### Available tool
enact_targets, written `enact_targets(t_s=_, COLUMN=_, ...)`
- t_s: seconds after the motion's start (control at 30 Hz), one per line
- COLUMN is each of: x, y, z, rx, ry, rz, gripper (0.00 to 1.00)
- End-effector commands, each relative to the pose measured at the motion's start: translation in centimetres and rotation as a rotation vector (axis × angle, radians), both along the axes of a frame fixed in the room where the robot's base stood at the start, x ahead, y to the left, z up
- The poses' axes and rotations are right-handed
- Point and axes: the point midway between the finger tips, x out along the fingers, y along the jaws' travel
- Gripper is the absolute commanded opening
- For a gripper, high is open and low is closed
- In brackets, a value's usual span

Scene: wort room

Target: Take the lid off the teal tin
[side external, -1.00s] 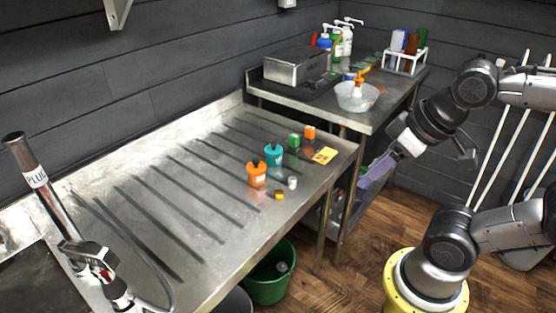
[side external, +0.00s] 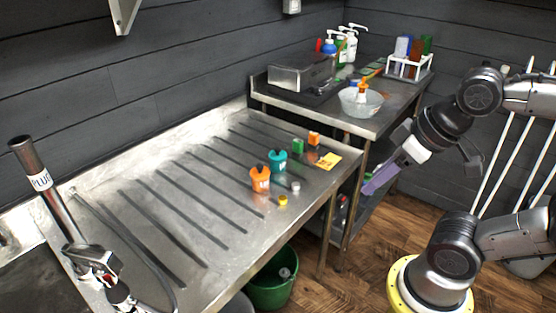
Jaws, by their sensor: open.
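My gripper (side external: 376,182) has long purple fingers and hangs beyond the right edge of the table, well to the right of the teal tin. It is open and touches neither tin. The gap between the fingers is hard to make out from this side.
Near the tins lie a green block (side external: 298,146), an orange block (side external: 314,139), a yellow card (side external: 328,160), a small grey piece (side external: 295,187) and a yellow piece (side external: 283,200). A bowl (side external: 361,102) stands on the back counter. The ribbed table (side external: 165,200) is clear at left.

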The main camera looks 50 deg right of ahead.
Motion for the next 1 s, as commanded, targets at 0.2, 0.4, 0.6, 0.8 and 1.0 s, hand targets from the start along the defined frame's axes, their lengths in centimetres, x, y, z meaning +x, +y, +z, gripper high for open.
enact_targets(t_s=0.2, x=0.0, y=0.0, z=0.0, rx=0.0, ry=0.0, rz=0.0, gripper=0.88)
enact_targets(t_s=0.4, x=0.0, y=0.0, z=0.0, rx=0.0, ry=0.0, rz=0.0, gripper=1.0)
enact_targets(t_s=0.6, x=0.0, y=0.0, z=0.0, rx=-0.022, ry=0.002, rz=0.041, gripper=1.0)
enact_targets(t_s=0.8, x=0.1, y=0.0, z=1.9, rx=-0.175, ry=0.004, rz=0.328, gripper=1.0)
enact_targets(t_s=1.0, x=3.9, y=-0.3, z=7.6, rx=-0.386, ry=0.017, rz=0.719, gripper=1.0)
